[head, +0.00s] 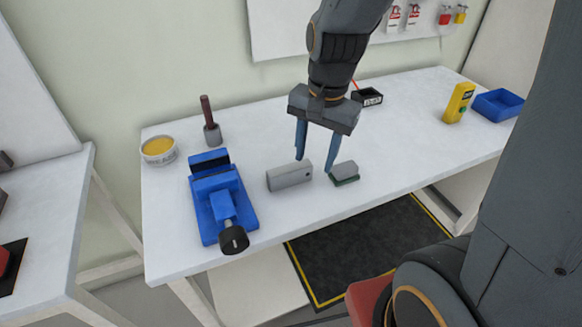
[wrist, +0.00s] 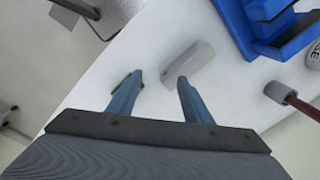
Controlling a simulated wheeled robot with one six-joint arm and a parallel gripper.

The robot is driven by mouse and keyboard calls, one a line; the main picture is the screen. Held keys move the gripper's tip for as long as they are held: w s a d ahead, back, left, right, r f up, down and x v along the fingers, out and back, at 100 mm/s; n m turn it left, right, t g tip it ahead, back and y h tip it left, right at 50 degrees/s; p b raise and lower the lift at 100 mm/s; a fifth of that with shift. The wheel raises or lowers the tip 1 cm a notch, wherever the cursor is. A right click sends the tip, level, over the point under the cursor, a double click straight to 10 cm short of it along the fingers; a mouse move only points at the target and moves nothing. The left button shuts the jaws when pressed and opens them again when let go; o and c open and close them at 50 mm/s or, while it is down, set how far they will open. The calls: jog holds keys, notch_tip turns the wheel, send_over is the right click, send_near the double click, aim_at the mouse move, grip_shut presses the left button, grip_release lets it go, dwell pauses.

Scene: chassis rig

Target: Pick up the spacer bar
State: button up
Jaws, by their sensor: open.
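The spacer bar, a light grey block with a small dark hole near one end (head: 289,177), lies on the white table right of the blue vise. It also shows in the wrist view (wrist: 190,66), beyond and between the fingertips, towards the right one. My gripper (head: 315,166) is open and empty, with its two blue fingers pointing down. In the head view the left fingertip is by the bar's upper right end and the right fingertip is by a grey block with a green base. In the wrist view my gripper (wrist: 160,77) has clear table between its fingertips.
The grey block with the green base (head: 344,172) lies close right of the bar. The blue vise (head: 217,197) stands left.

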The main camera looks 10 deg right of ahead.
aim_at(290, 168)
jog(key=w+a+m, duration=0.1)
jog(key=m, duration=0.1)
jog(key=a+r+m, duration=0.1)
jog(key=a+m, duration=0.1)
jog(key=m, duration=0.1)
jog(key=w+a+m+g, duration=0.1)
jog(key=m, duration=0.1)
jog(key=shift+w+a+r+y+p, duration=0.35)
jog(key=shift+r+y, duration=0.05)
jog(key=shift+a+f+m, duration=0.1)
jog(key=shift+f+m, duration=0.1)
jog(key=shift+m, duration=0.2)
jog(key=shift+a+f, duration=0.1)
jog(key=shift+f, duration=0.75)
jog(key=shift+s+f+p, duration=0.1)
jog(key=shift+f+p, duration=0.45)
jog(key=shift+f, duration=2.3)
grip_shut()
